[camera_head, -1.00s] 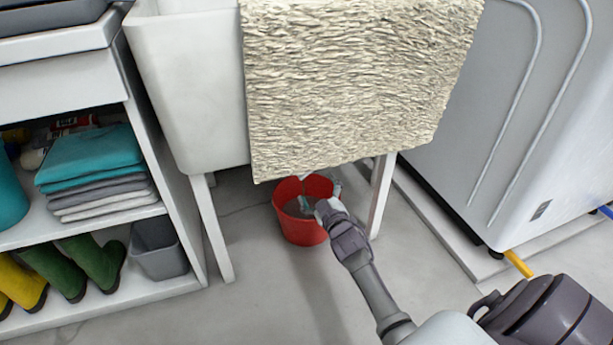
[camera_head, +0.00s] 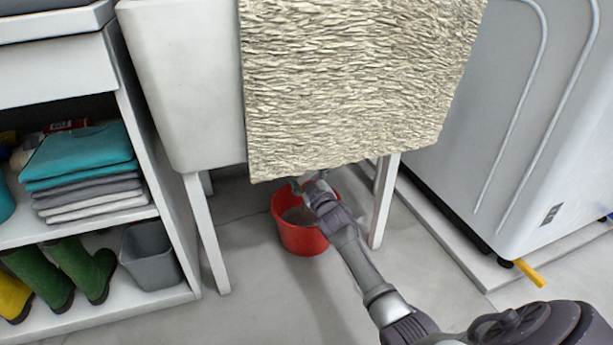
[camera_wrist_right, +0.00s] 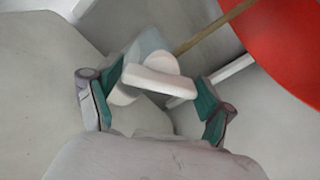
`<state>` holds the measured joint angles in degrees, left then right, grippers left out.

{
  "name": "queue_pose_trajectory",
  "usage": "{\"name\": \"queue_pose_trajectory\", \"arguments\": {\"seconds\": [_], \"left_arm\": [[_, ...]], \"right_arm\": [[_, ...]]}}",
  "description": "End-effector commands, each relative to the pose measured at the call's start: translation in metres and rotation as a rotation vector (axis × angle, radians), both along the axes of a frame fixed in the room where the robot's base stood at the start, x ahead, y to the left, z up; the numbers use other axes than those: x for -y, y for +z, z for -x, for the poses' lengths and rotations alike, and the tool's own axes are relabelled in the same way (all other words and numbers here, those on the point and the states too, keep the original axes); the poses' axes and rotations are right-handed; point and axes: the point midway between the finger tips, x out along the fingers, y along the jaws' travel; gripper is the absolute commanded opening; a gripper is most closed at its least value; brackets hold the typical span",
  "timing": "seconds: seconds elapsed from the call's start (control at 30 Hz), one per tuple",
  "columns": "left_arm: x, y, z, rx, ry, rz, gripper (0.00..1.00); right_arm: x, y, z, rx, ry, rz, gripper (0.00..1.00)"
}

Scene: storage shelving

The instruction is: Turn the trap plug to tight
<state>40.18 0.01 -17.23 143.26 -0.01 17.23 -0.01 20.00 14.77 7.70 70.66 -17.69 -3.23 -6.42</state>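The trap plug (camera_wrist_right: 160,82) shows in the right wrist view as a white bar-shaped grip, tilted slightly, in front of a pale rounded body. My right gripper (camera_wrist_right: 158,100) is open, with one green-padded finger on each side of the plug. Small gaps seem to show between pads and bar; I cannot tell whether either touches. In the head view my right gripper (camera_head: 308,182) reaches under the sink (camera_head: 185,90), above the red bucket (camera_head: 300,238). The plug cannot be made out there, near the hanging mat's lower edge. My left gripper is not in view.
A beige textured mat (camera_head: 350,85) hangs over the sink front. Sink legs (camera_head: 384,200) stand either side of the bucket. A white appliance (camera_head: 540,120) is at right, a shelf with towels and boots (camera_head: 85,265) at left. A thin brown rod (camera_wrist_right: 215,27) crosses the wrist view.

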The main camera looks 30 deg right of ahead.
Motion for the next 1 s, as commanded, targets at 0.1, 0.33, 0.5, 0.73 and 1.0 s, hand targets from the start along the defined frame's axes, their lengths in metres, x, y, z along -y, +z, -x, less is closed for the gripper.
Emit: {"name": "queue_pose_trajectory", "arguments": {"seconds": [0.1,0.33,0.5,0.73,1.0], "left_arm": [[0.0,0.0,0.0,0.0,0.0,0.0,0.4],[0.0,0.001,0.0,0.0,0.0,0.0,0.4],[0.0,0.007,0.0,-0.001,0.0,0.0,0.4],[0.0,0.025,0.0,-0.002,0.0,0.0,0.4],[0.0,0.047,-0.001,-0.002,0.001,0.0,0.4]], "right_arm": [[0.0,0.0,0.0,0.0,0.0,0.0,0.54],[0.0,0.0,0.0,0.001,0.0,-0.004,0.36],[0.0,0.002,0.0,0.009,-0.001,-0.039,0.35],[0.0,0.004,0.0,0.038,0.0,-0.168,0.35],[0.001,0.003,0.001,0.085,-0.002,-0.366,0.35]]}}
